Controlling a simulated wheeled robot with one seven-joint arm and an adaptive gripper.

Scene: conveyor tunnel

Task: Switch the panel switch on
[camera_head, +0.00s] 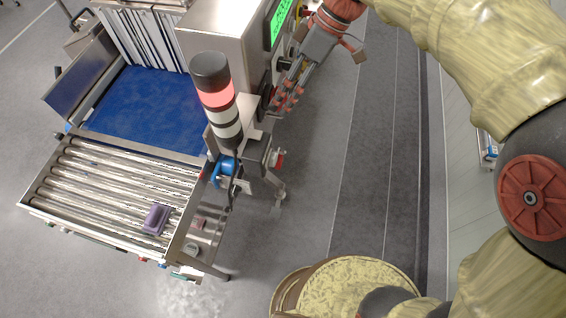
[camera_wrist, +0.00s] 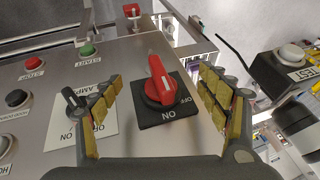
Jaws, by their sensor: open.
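In the wrist view a red rotary switch (camera_wrist: 160,88) sits on a black plate (camera_wrist: 183,113) on a metal panel. The plate has upside-down ON lettering at its lower edge and OFF toward the right. The handle is elongated and points mostly up the picture. My gripper (camera_wrist: 163,86) is open, with one padded finger on each side of the red switch, apart from it. A smaller black lever switch (camera_wrist: 74,101) on a white ON/OFF label lies left, partly behind the left finger. In the head view my gripper (camera_head: 287,93) is beside the metal cabinet; the switches cannot be made out there.
Near the gripper are a green START button (camera_wrist: 87,49), a red STOP button (camera_wrist: 33,64), another red control (camera_wrist: 131,10) and a TEST box (camera_wrist: 288,62). A stack light (camera_head: 217,95), its red section bright, stands by the roller conveyor (camera_head: 110,185). Floor to the right is clear.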

